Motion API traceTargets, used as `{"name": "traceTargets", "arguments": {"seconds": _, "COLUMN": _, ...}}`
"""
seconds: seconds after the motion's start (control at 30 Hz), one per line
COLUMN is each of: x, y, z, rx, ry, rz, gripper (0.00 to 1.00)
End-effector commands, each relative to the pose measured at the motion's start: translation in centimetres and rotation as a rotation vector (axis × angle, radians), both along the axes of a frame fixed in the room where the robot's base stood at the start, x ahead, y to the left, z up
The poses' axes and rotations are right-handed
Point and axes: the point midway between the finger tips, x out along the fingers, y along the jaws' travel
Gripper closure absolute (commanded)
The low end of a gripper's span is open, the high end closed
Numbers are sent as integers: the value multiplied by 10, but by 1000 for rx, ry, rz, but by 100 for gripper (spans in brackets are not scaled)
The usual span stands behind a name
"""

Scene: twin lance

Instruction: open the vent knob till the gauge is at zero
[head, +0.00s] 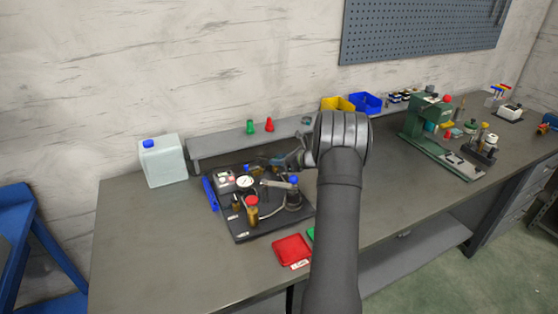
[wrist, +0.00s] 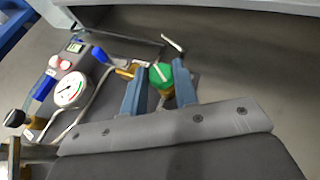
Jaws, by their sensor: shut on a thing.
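A green knob (wrist: 160,73) on a brass fitting sits between the two blue fingers of my gripper (wrist: 158,80) in the wrist view. My gripper is shut on this knob; no label on it can be read. In the head view my gripper (head: 294,162) is at the back right of the black rig board, and my arm hides the knob. The round white gauge (wrist: 68,90) stands left of my gripper in the wrist view, and it also shows in the head view (head: 245,182). Its needle is too small to read surely.
A blue-handled valve (wrist: 100,55) is close left of my gripper. A red-capped brass part (head: 251,201) stands at the board's front. A red tray (head: 291,250) lies before the board. A shelf (head: 220,146) runs behind, and a white jug (head: 163,162) stands left.

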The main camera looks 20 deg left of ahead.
Motion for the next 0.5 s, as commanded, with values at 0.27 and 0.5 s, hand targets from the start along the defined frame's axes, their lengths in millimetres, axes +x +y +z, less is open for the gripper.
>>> {"name": "traceTargets", "arguments": {"seconds": 0.27, "x": 2, "y": -1, "z": 0, "rx": 0, "ry": 0, "rz": 73, "gripper": 96}}
{"name": "traceTargets", "arguments": {"seconds": 0.5, "x": 5, "y": -1, "z": -1, "rx": -1, "ry": 1, "rz": 241, "gripper": 96}}
